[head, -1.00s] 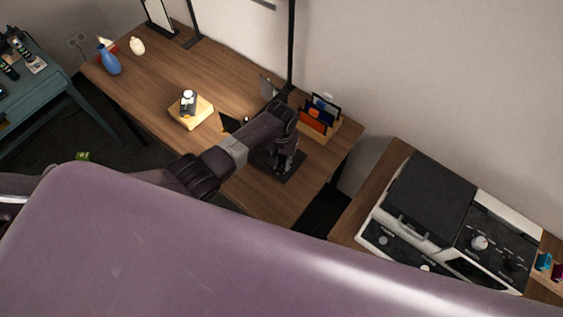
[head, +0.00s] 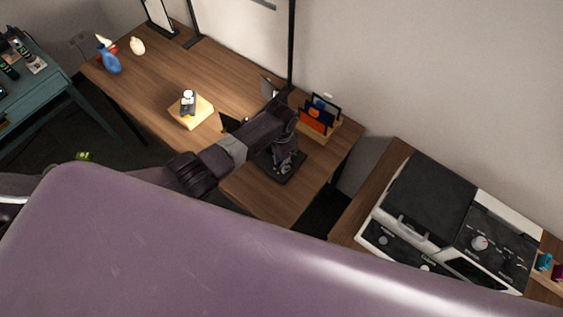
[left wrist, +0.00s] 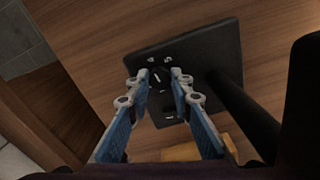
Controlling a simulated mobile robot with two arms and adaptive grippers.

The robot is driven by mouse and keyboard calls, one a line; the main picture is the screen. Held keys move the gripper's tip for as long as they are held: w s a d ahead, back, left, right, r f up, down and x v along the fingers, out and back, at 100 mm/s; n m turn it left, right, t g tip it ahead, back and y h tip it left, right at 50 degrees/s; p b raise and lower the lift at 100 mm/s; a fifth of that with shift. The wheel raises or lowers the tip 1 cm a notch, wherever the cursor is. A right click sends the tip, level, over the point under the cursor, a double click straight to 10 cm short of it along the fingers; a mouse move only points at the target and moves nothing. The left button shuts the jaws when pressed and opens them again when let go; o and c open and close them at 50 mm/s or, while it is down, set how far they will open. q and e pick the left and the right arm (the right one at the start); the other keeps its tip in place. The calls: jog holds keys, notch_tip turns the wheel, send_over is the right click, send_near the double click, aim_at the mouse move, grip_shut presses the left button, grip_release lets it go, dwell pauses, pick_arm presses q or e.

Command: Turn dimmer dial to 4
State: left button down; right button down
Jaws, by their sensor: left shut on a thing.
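The dimmer dial (left wrist: 157,77) is a small black knob with a white pointer line, and small white marks around it on the black lamp base (left wrist: 218,62). I cannot read the marks. In the left wrist view my left gripper (left wrist: 158,86) is shut on the dial, with one blue-padded finger on each side of it. In the head view the left gripper (head: 284,160) points down over the lamp base (head: 296,174) near the table's right end, and it hides the dial. My right gripper is in neither view.
The lamp's black post (head: 291,45) rises behind the arm. A file holder (head: 318,121) stands just right of the gripper on the wooden table (head: 232,75). A black-and-white appliance (head: 432,195) stands further right.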

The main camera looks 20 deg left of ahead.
pick_arm(q)
jog(key=shift+w, duration=0.1)
dwell(0.4)
jog(key=c, duration=1.7)
grip_release()
jog(key=shift+r, duration=0.1)
notch_tip(320, 180, up, 12)
jog(key=shift+f, duration=0.1)
